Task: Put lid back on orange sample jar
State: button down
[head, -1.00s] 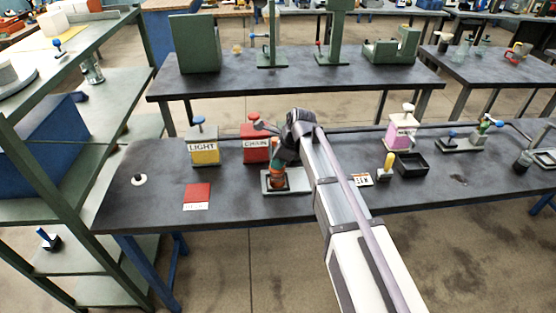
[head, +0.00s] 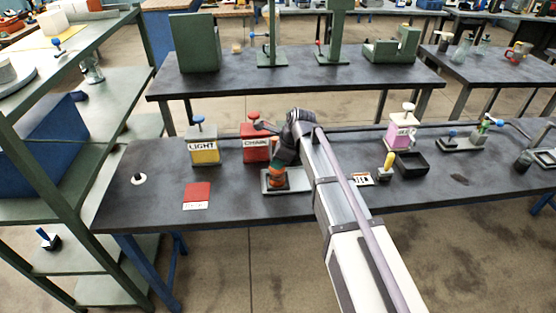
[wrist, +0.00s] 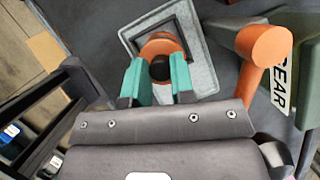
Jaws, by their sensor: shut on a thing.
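My gripper (wrist: 157,70) has teal fingers and is shut on the dark knob (wrist: 160,69) of the lid. The orange sample jar (head: 278,184) stands in a grey square tray (head: 302,188) on the front bench. In the wrist view an orange round top (wrist: 163,44) shows around the knob, over the dark recess of the tray. My gripper points down over the jar, and the lid is at the jar's top. The fingers hide much of the rim, so I cannot tell if the lid is fully seated.
A yellow LIGHT can (head: 205,152) and a red CHAIN can (head: 255,150) stand behind to the left.

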jog(key=shift+c, duration=2.1)
grip_release()
notch_tip(320, 180, up, 7)
jog(key=p, duration=0.7)
jog(key=shift+c, duration=0.3)
grip_shut()
jog(key=shift+f, duration=0.15)
